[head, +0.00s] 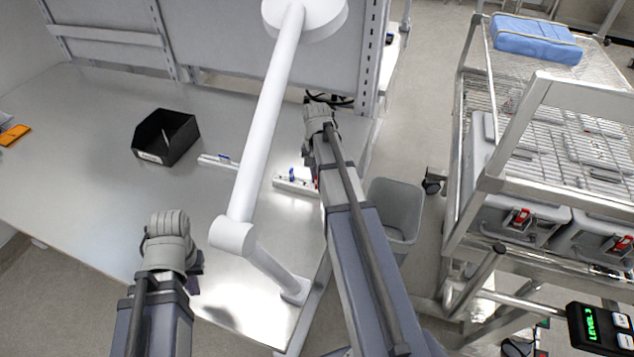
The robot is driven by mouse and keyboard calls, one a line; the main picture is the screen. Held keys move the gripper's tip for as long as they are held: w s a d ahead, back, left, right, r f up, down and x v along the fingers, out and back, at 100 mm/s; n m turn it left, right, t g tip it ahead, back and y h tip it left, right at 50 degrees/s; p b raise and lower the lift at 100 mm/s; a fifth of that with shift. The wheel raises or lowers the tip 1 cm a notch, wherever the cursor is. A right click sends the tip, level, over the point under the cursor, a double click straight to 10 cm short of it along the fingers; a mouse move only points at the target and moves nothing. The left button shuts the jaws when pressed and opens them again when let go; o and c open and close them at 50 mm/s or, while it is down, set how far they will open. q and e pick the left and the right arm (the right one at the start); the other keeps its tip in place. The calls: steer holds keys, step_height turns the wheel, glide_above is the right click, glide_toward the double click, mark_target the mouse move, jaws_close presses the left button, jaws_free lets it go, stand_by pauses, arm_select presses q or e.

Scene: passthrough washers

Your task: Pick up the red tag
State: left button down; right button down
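I cannot make out a red tag for certain. A small red spot (316,183) shows at the right end of a white strip (290,185) on the table, partly hidden by my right arm. My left gripper (170,240) is above the front of the table, and its fingers are mostly hidden under the wrist. My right gripper (318,120) is over the table's far right part, beyond the red spot. Its fingers are not clear, and I see nothing held in either gripper.
A black open bin (165,137) and an orange flat item (14,135) are on the table (80,180). A white lamp arm (268,115) crosses the middle. A grey waste bin (395,205) stands right of the table. A wire cart (545,130) holds cases with red latches and a blue package (535,38).

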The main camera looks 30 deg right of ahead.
arm_select(q)
steer(key=shift+r, duration=0.15)
arm_select(e)
steer(key=shift+r, duration=0.15)
